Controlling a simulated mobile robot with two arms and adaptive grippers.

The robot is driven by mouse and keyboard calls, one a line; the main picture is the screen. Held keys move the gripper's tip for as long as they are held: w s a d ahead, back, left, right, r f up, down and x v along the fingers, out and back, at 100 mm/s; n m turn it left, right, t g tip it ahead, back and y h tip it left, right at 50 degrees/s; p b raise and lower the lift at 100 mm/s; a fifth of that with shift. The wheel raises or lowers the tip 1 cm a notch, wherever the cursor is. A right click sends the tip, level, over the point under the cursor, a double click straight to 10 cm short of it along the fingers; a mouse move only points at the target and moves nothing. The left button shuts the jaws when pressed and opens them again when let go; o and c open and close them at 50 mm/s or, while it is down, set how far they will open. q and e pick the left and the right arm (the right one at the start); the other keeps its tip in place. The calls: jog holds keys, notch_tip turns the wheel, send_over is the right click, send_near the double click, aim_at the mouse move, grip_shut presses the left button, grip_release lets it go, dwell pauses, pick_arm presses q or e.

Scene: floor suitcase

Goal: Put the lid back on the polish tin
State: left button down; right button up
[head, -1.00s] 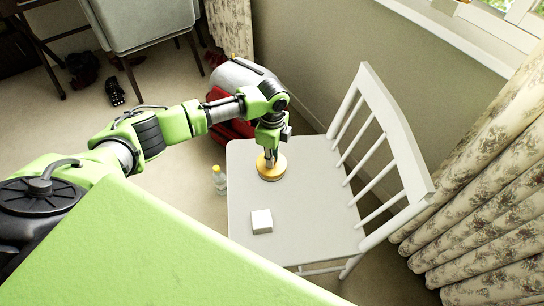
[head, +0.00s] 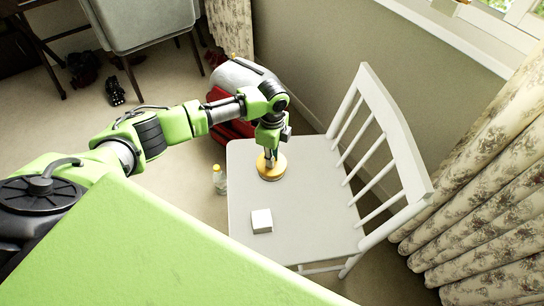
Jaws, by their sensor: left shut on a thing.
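A round yellow-gold tin (head: 275,174) sits on the seat of a white chair, toward its back left part. My left gripper (head: 270,160) comes down over it from above, its fingers at the middle of the round top. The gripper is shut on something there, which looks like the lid. The fingers cover the middle of the top. I cannot tell the lid from the tin body at this size, nor whether the lid is seated or slightly apart. My right gripper is not in view.
The white chair (head: 300,220) has a slatted back on the right. A small white block (head: 262,221) lies on its seat. A bottle with a yellow cap (head: 220,180) stands left of the seat. A red suitcase (head: 232,128) is behind. Curtains (head: 490,210) hang right.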

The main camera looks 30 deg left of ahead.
pick_arm(q)
jog(key=c, duration=1.9)
grip_release()
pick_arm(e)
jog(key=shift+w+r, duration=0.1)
pick_arm(q)
jog(key=o, duration=0.5)
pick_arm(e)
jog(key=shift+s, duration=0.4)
